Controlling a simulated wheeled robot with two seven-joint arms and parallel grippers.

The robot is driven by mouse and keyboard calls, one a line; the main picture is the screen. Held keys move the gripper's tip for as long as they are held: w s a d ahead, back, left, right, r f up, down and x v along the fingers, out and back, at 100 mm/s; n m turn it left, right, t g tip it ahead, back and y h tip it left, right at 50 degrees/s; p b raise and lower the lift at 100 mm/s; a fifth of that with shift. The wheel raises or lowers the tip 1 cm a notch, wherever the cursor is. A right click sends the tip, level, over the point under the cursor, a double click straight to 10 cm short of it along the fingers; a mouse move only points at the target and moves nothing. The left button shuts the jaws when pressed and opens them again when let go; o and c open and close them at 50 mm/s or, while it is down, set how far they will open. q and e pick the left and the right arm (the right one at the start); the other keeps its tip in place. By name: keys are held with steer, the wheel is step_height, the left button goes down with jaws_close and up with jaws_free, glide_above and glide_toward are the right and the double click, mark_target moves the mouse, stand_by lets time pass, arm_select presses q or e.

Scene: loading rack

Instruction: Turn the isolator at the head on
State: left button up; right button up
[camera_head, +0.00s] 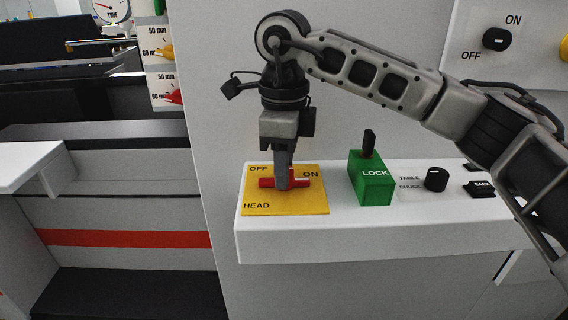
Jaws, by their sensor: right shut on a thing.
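The head isolator is a red handle (266,183) on a yellow plate (285,208) marked OFF, ON and HEAD, on the white ledge (350,236). The handle lies roughly level across the plate, its right end near the word ON. My right gripper (284,184) points down from above and is shut on the middle of the red handle, hiding that part of it. My left gripper is not in view.
Right of the plate stand a green LOCK block (371,180) with a black lever, a black TABLE/CHUCK knob (436,179) and a black BACK switch (479,188). Another OFF/ON knob (496,39) is on the upper right panel. A dark recess lies left.

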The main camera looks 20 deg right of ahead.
steer(key=shift+r, duration=0.1)
steer(key=o, duration=1)
steer(key=shift+c, duration=0.2)
arm_select(q)
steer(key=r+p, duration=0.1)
steer(key=p, duration=0.2)
arm_select(e)
step_height(320, 180, up, 16)
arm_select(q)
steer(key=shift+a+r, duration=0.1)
